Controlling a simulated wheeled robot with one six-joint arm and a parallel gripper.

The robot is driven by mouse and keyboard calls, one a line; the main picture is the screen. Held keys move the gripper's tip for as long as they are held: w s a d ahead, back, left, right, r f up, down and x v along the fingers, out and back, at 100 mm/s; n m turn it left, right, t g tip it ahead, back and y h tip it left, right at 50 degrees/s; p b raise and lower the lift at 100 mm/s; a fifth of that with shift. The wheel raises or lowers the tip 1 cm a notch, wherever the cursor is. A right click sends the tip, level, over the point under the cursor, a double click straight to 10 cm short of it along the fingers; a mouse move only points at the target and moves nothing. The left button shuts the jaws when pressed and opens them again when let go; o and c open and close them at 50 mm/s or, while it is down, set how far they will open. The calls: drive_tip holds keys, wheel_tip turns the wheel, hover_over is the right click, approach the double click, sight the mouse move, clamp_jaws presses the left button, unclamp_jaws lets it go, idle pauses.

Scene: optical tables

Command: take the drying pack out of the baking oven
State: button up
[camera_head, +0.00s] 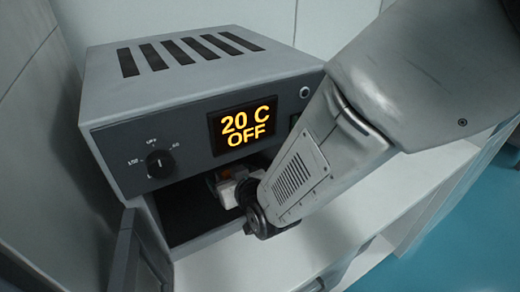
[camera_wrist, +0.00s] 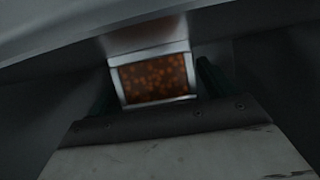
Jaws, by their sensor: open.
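The baking oven (camera_head: 200,100) is a grey box with its front opening uncovered and its door (camera_head: 128,255) swung open at the lower left. The drying pack (camera_wrist: 153,78) is a pale-framed block with orange-brown beads in its window. It lies inside the oven, and a small part of it seems to show in the head view (camera_head: 228,192). My gripper (camera_wrist: 156,82) reaches into the opening, open, with one dark finger on each side of the pack. I cannot tell whether the fingers touch it. My arm hides the right part of the opening in the head view.
The oven display (camera_head: 243,131) reads 20 C OFF, with a knob (camera_head: 160,163) to its left. The oven stands on a white bench (camera_head: 265,265), bare in front of it. A grey wall panel (camera_head: 35,110) is close on the left.

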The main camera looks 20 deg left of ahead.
drive_tip(key=shift+a, duration=0.1)
drive_tip(key=c, duration=1.1)
drive_tip(key=shift+c, duration=0.2)
